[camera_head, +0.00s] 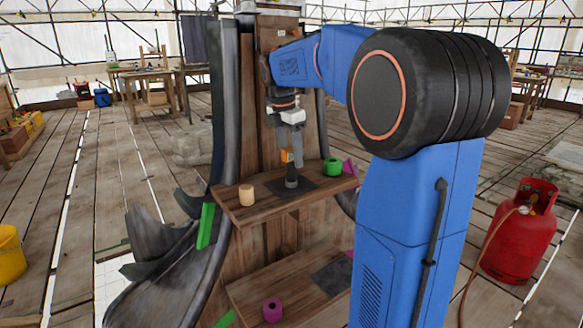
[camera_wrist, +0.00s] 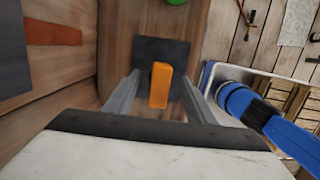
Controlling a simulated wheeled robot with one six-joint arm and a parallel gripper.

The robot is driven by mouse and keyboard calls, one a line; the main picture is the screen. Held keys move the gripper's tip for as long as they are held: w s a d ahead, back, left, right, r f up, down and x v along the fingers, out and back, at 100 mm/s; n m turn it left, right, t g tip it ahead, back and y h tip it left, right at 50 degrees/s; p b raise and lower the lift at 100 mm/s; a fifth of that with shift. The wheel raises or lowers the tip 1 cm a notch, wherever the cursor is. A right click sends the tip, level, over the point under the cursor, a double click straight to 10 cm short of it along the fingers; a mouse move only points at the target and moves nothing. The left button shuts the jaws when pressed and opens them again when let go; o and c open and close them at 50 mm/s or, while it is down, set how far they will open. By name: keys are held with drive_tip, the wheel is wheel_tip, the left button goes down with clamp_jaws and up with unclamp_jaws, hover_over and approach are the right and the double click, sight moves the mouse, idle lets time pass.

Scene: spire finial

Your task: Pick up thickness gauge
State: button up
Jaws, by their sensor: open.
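An upright orange piece (camera_head: 287,155), which I take to be the thickness gauge, stands above a dark round base (camera_head: 291,180) on a dark square mat (camera_head: 305,187) on the upper wooden shelf. In the wrist view its orange top (camera_wrist: 160,84) shows between the two grey fingers, with a gap on each side. My gripper (camera_head: 293,157) points down over it, and the fingers also show in the wrist view (camera_wrist: 160,76). They are open and hold nothing. The lower part of the gauge is hidden in the wrist view.
A tan cylinder (camera_head: 246,195) stands left on the upper shelf (camera_head: 236,212). A green ring (camera_head: 332,166) and a magenta piece (camera_head: 349,166) are at its right end. The lower shelf holds a magenta ring (camera_head: 271,310). Dark curved panels (camera_head: 230,90) flank the wooden column.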

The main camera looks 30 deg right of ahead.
sight(293, 169)
drive_tip(key=shift+w+d+f, duration=0.1)
drive_tip(key=shift+d+f, duration=0.15)
drive_tip(key=shift+f, duration=1.1)
drive_tip(key=shift+d+f, duration=0.2)
drive_tip(key=shift+f, duration=1.15)
clamp_jaws()
